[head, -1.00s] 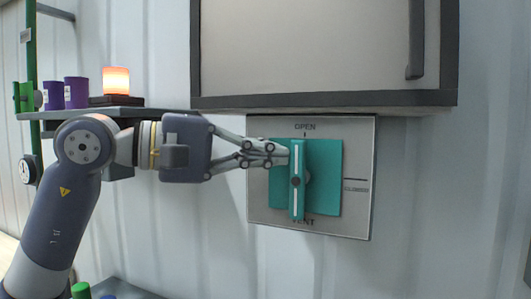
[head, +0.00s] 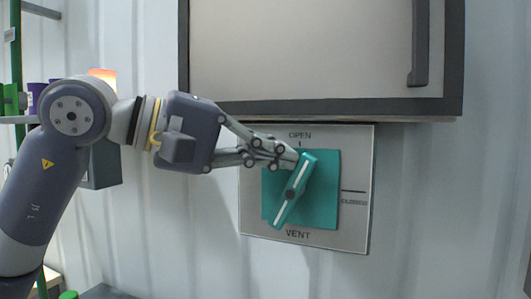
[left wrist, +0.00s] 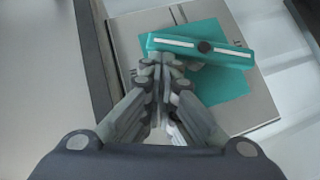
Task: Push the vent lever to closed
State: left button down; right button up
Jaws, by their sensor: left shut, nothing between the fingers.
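The vent lever (head: 283,203) is a teal bar with a white stripe and a dark pivot, on a teal square of a grey wall plate (head: 355,225). Its upper end tilts right of the OPEN mark, part of the way toward the CLOSED mark at the right. My left gripper (head: 293,160) is shut and empty, its fingertips at the left side of the lever's upper end and seemingly touching it. In the left wrist view the lever (left wrist: 228,54) lies just beyond the shut fingertips (left wrist: 160,60). My right gripper is not in view.
A grey-doored cabinet (head: 300,50) with a dark frame and dark handle (head: 420,45) hangs just above the plate. A shelf with purple cups (head: 36,92) and a glowing orange lamp (head: 103,77) is at the left, partly hidden by my arm. The wall right of the plate is clear.

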aim_at(316, 160)
pick_arm(q)
jog(key=shift+s+d+r, duration=0.1)
jog(key=shift+s+d, duration=0.2)
jog(key=shift+d, duration=0.35)
jog(key=shift+s+d+r, duration=0.1)
jog(key=shift+s+d, duration=0.15)
jog(key=shift+d, duration=0.4)
jog(key=shift+s+d+m+y, duration=0.1)
jog(key=shift+d+m+y, duration=0.1)
jog(key=shift+m+y, duration=0.15)
jog(key=shift+d+f+m+y, duration=0.15)
jog(key=shift+d+m+y, duration=0.1)
jog(key=shift+d+y, duration=0.1)
jog(key=shift+s+d+f, duration=0.1)
jog(key=shift+s+d, duration=0.1)
jog(key=shift+d, duration=0.15)
jog(key=shift+d+f, duration=0.2)
jog(key=shift+d, duration=0.25)
jog(key=shift+s+b, duration=0.1)
jog(key=shift+b, duration=0.2)
